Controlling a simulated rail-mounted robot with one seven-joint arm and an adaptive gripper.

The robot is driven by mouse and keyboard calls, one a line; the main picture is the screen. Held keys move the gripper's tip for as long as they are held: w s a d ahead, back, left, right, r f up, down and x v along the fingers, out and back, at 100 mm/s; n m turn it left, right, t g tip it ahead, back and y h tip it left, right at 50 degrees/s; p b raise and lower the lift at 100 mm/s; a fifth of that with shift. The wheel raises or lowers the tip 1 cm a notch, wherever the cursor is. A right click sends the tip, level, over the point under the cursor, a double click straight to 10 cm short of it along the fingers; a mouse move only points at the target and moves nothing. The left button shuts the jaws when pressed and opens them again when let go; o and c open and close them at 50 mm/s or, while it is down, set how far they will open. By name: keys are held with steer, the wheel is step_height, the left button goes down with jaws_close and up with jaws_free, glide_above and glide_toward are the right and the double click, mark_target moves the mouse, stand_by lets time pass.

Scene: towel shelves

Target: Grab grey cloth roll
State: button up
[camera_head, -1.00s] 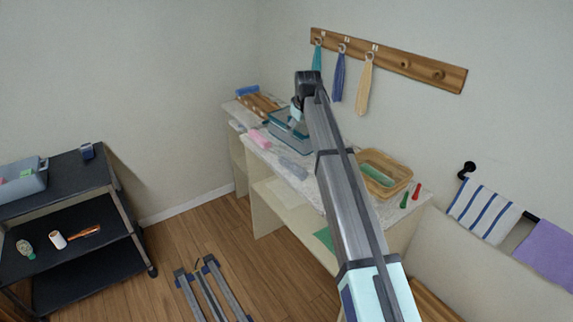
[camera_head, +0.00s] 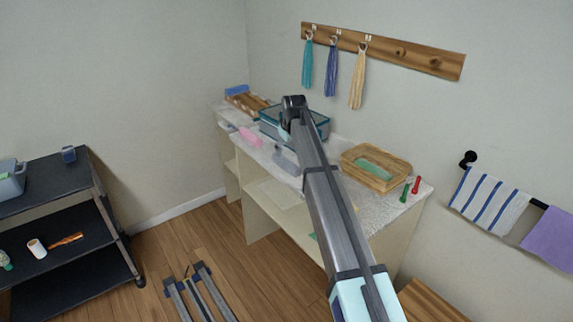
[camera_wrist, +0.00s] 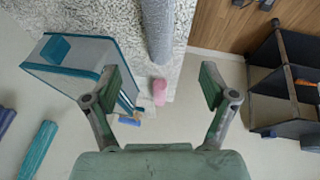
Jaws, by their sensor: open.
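The grey cloth roll (camera_wrist: 158,30) lies on the speckled counter top at the upper middle of the wrist view, its long side running up and out of the frame. In the head view the grey roll (camera_head: 285,162) lies near the counter's front edge, left of my arm and partly hidden by it. My gripper (camera_wrist: 161,84) is open, with its fingers wide apart and nothing held. In the wrist view the roll's near end shows a little beyond the fingertips, between their lines. In the head view my fingers are mostly hidden behind the arm.
A pink roll (camera_head: 250,138) lies farther along the counter. A teal-rimmed box (camera_head: 318,122) stands behind the grey roll. A wooden basket (camera_head: 376,168) and red and green small items are at the right. Cloths hang on the wall rack (camera_head: 430,62). A black cart (camera_head: 70,198) stands left.

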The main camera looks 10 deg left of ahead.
mark_target(287, 160)
steer(key=p+x, duration=0.1)
steer(key=x, duration=0.6)
steer(key=shift+w+f, duration=0.1)
steer(key=shift+f, duration=0.05)
steer(key=shift+d+p+x, duration=0.1)
steer(key=shift+p+x, duration=0.6)
steer(key=shift+x, duration=0.65)
steer(key=shift+d+p+x, duration=0.15)
steer(key=shift+p+x, duration=0.5)
steer(key=shift+x, duration=0.7)
steer(key=c, duration=1.3)
